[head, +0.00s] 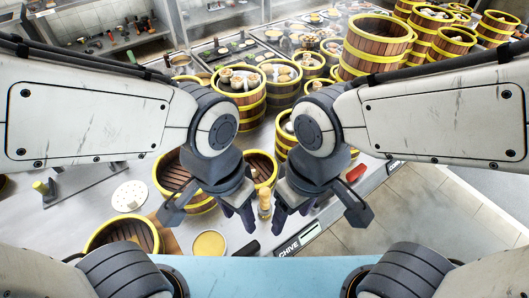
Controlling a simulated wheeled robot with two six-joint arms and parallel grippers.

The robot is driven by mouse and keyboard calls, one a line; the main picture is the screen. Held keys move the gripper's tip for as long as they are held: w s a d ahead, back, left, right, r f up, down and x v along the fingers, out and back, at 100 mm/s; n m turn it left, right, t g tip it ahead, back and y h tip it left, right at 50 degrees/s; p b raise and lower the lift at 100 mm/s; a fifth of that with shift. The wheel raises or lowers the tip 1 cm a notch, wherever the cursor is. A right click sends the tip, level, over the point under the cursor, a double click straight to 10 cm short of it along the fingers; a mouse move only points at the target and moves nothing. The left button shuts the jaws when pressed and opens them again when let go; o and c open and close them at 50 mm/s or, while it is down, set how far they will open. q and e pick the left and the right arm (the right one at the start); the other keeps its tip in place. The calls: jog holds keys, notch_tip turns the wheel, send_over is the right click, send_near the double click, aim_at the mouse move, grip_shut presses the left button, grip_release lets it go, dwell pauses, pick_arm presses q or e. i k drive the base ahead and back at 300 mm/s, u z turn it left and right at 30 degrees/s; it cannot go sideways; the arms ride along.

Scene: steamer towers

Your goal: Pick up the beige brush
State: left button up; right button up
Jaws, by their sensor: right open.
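A small beige brush-like thing (264,203) shows in the head view, in the gap between my two grippers, near the front of the counter. It is small and I cannot make out its bristles clearly. My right gripper (291,213) is just to the right of it, pointing down, open, with nothing seen between its fingers. My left gripper (239,214) is just to its left, also pointing down.
Wooden steamer tubs with yellow bands stand around: one at the front left (121,236), another behind my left gripper (183,181), and a stack at the back right (375,47). A yellow round disc (209,243), a white perforated disc (130,196) and a "CHIVE" label (297,242) are near the front.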

aim_at(266, 191)
jog(key=u, duration=1.4)
jog(key=k, duration=1.05)
jog(key=z, duration=1.4)
jog(key=i, duration=0.5)
jog(key=u, duration=0.05)
